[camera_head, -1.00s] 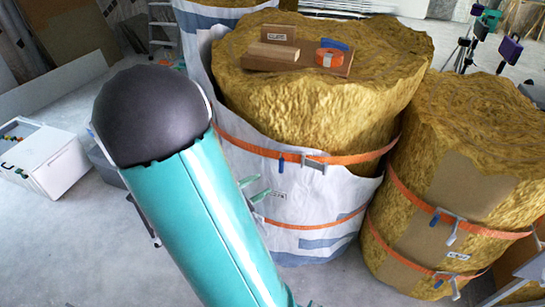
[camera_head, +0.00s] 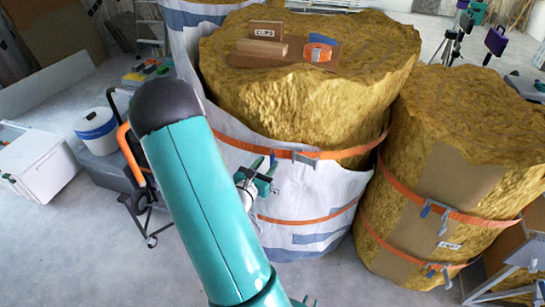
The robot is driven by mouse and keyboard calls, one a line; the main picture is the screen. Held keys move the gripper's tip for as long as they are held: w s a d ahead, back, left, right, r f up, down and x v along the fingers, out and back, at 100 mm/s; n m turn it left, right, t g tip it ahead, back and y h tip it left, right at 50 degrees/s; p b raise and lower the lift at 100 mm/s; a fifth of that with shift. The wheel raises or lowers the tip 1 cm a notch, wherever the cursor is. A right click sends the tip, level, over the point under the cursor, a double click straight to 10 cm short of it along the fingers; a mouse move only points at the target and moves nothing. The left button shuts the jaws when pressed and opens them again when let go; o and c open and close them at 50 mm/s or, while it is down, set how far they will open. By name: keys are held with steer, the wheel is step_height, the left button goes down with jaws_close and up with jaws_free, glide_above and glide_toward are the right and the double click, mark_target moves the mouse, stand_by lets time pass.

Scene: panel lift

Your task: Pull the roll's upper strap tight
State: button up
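The middle roll (camera_head: 300,100) is yellow insulation with a white sheet around its lower part. Its upper strap (camera_head: 345,154) is orange, with a grey buckle (camera_head: 305,158) and a blue tab (camera_head: 272,158) at the front; the strap's left part passes behind my arm. My gripper (camera_head: 265,175) is in front of the sheet, just below and left of the buckle, close to the blue tab. Its teal fingers look spread, with nothing seen between them. I cannot tell whether a finger touches the tab. The lower strap (camera_head: 310,219) runs around the sheet below.
A second strapped roll (camera_head: 440,150) stands close on the right. On the middle roll's top lie a clips box (camera_head: 266,29), a wood block (camera_head: 262,47) and an orange tape roll (camera_head: 318,52). A white bucket (camera_head: 95,128), a cart and a white box (camera_head: 35,165) stand left. Floor is clear in front.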

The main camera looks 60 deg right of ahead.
mark_target(271, 158)
steer(key=shift+d, duration=2.25)
jaws_close()
